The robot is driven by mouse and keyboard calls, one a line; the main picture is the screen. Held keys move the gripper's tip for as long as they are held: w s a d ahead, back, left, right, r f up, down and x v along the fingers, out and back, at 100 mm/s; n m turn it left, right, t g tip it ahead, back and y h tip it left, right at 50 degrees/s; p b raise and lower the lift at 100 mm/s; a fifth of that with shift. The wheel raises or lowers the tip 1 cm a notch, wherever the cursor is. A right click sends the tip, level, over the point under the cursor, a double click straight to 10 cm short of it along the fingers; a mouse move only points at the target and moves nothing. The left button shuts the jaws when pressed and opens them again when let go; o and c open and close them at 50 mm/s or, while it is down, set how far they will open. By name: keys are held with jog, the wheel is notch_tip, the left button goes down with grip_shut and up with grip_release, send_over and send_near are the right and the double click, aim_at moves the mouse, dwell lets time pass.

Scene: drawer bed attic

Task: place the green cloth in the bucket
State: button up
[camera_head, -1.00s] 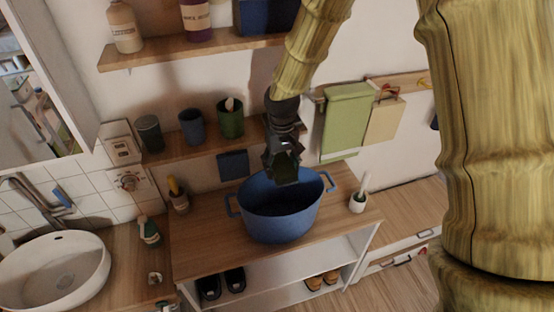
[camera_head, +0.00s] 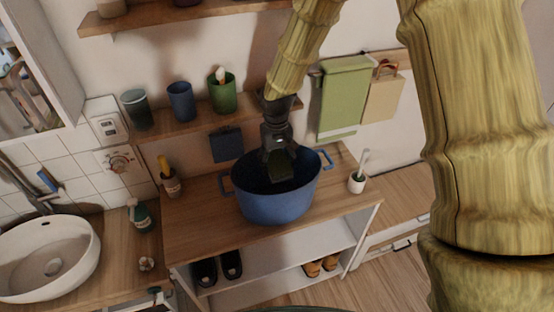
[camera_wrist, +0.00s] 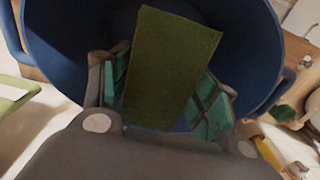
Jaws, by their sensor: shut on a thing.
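The blue bucket (camera_head: 277,206) has two side handles and stands on the wooden bench top. My gripper (camera_head: 280,165) points down over its opening, with the fingers at or just inside the rim. In the wrist view my gripper (camera_wrist: 165,100) is shut on the dark green cloth (camera_wrist: 170,65), a flat, stiff-looking rectangle between the green finger pads. The cloth also shows as a dark patch in the head view (camera_head: 281,172). The bucket wall (camera_wrist: 75,45) surrounds the cloth in the wrist view. The bucket floor is dark and hard to see.
A light green towel (camera_head: 343,98) and a tan bag (camera_head: 383,98) hang on the wall behind right. A shelf with cups (camera_head: 181,102) is behind left. A small white pot (camera_head: 357,183) stands right of the bucket, a sink (camera_head: 45,258) far left.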

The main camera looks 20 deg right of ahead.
aim_at(277, 160)
jog(key=shift+s+f+b, duration=0.25)
jog(key=shift+f+b, duration=0.05)
jog(key=shift+f, duration=0.35)
jog(key=shift+w, duration=0.15)
jog(key=o, duration=0.9)
notch_tip(277, 160, up, 7)
jog(key=p, duration=0.5)
